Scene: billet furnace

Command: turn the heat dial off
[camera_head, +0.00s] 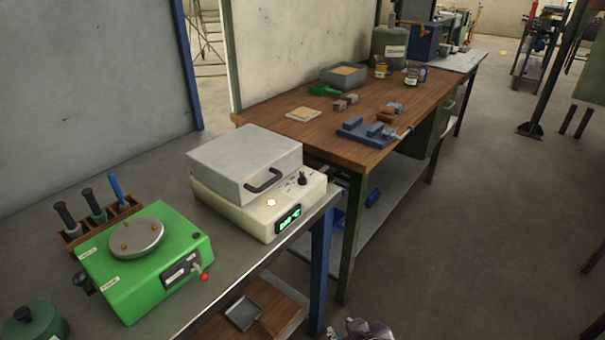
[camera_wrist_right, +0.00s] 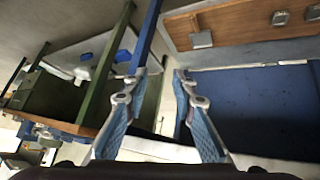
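The billet furnace (camera_head: 245,165) is a grey lidded box with a black handle on a cream base, standing on the grey bench. Its black heat dial (camera_head: 302,179) sits on the base beside the lid, with small marks around it too small to read. A lit green display (camera_head: 289,219) is on the base's front. My right gripper (camera_head: 360,330) shows only partly at the bottom edge, below and in front of the bench, well away from the dial. In the right wrist view its fingers (camera_wrist_right: 161,78) are apart with nothing between them. My left gripper is not in view.
A green device (camera_head: 145,255) with a round metal plate and red-tipped lever stands left of the furnace. Behind it is a tool rack (camera_head: 100,220). A wooden-topped bench (camera_head: 350,120) with several items stands beyond. The floor to the right (camera_head: 480,220) is clear.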

